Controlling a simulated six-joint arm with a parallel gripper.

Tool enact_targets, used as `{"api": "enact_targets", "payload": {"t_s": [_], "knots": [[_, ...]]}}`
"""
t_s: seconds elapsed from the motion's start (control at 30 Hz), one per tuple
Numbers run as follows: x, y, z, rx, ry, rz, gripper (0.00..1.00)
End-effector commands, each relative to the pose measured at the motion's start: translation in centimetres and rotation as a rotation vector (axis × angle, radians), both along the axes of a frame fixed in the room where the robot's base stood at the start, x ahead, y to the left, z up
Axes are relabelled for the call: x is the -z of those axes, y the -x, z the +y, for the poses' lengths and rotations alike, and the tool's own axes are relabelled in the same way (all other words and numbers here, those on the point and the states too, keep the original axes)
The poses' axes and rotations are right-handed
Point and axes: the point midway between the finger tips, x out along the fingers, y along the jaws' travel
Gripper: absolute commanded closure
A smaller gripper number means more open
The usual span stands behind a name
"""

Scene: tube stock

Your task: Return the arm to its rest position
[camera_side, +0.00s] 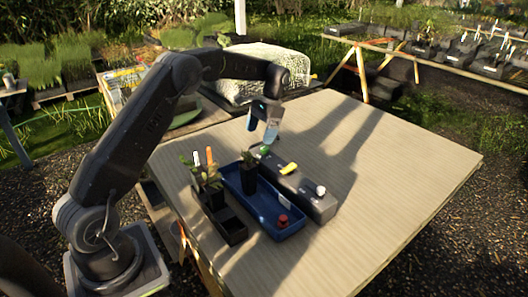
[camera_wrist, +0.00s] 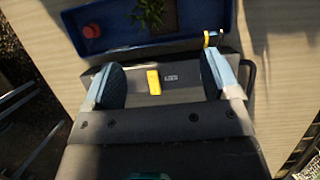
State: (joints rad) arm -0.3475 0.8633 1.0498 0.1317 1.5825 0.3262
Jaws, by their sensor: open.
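My gripper (camera_side: 262,133) hangs above the far end of a dark grey box with coloured knobs (camera_side: 318,205), pointing down, at the end of my raised arm. In the wrist view my gripper (camera_wrist: 163,85) has its two blue-and-black fingers spread wide, with nothing between them but the view of the grey box and a yellow piece (camera_wrist: 153,82) on it. In the side view the yellow piece (camera_side: 289,169) lies on top of the box, between a green knob (camera_side: 264,150) and a white knob (camera_side: 320,190).
A blue tray (camera_side: 262,208) on the wooden table (camera_side: 400,165) holds a potted plant (camera_side: 249,175) and a red knob-like piece (camera_side: 283,221). A black rack (camera_side: 233,226) with plants and orange and white markers stands left of it. The table's right side is clear.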

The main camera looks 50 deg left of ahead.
Motion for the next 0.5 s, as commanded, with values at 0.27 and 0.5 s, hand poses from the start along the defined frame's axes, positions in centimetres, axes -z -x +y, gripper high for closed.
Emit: {"api": "enact_targets", "payload": {"t_s": [0.27, 0.5], "knots": [[-8.6, 3.4, -5.6, 0.019, -0.045, -0.189, 0.18], [-14.1, 9.6, -11.0, 0.025, -0.065, -0.384, 0.18]]}}
